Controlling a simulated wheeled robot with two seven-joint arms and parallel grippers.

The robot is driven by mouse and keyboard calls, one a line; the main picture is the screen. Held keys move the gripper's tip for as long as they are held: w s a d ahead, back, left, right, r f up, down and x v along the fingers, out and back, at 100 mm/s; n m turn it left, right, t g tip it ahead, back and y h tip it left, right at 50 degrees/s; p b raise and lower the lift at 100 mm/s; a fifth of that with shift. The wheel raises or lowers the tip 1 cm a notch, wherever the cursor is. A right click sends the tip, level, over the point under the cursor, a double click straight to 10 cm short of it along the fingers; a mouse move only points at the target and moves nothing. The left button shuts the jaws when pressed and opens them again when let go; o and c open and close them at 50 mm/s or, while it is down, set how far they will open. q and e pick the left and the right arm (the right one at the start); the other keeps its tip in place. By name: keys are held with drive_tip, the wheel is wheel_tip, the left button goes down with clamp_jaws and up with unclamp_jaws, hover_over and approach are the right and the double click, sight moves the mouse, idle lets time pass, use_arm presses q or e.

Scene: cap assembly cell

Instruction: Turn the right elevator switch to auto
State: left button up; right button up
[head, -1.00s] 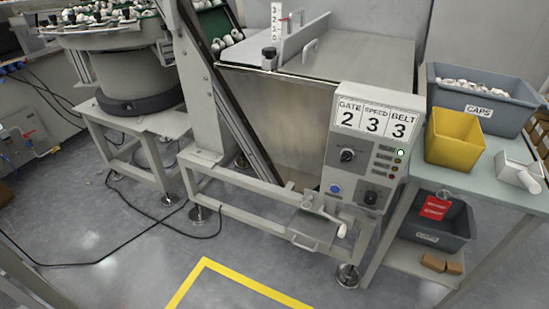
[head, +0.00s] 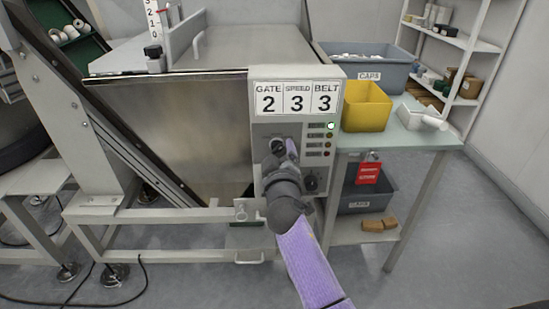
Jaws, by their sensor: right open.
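The control panel (head: 263,137) on the front of the elevator hopper carries a GATE 2, SPEED 3, BELT 3 sign. Its upper black rotary switch (head: 277,146) is partly hidden by my right gripper; its pointer setting and markings are too small to read. A lower black knob (head: 311,181) sits at the panel's lower right. My right gripper (head: 286,150) is open, its fingers right at the upper switch; I cannot tell whether they touch it. My purple right arm rises from the bottom. My left gripper is out of view.
A green lamp (head: 331,126) is lit beside several dim ones. Right of the panel, a table (head: 425,137) holds a yellow bin (head: 366,108), a grey CAPS bin (head: 398,73) and a white scoop (head: 432,122). A steel frame rail (head: 170,214) runs below the hopper.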

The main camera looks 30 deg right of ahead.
drive_tip(key=shift+w+d, duration=0.25)
drive_tip(key=shift+w, duration=0.15)
clamp_jaws()
